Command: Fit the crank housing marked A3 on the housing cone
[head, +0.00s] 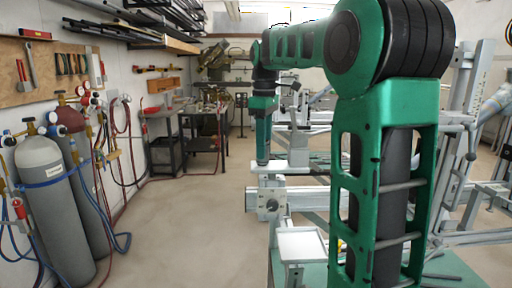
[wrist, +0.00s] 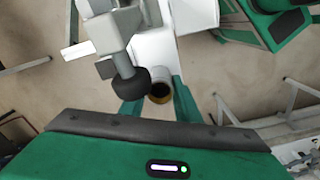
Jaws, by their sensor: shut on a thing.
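I take this to be the crank housing; no A3 mark is legible. My gripper also shows in the head view (head: 262,160), pointing down just above the pale jig (head: 284,168). The housing is too small or hidden to make out there. I cannot make out the housing cone in either view. I cannot tell whether the housing touches the jig.
A grey clamp arm with a black round pad (wrist: 131,86) stands close to the left finger in the wrist view. A white tray (head: 300,244) lies in front of the jig. Gas cylinders (head: 44,180) stand at the left wall. The floor between is clear.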

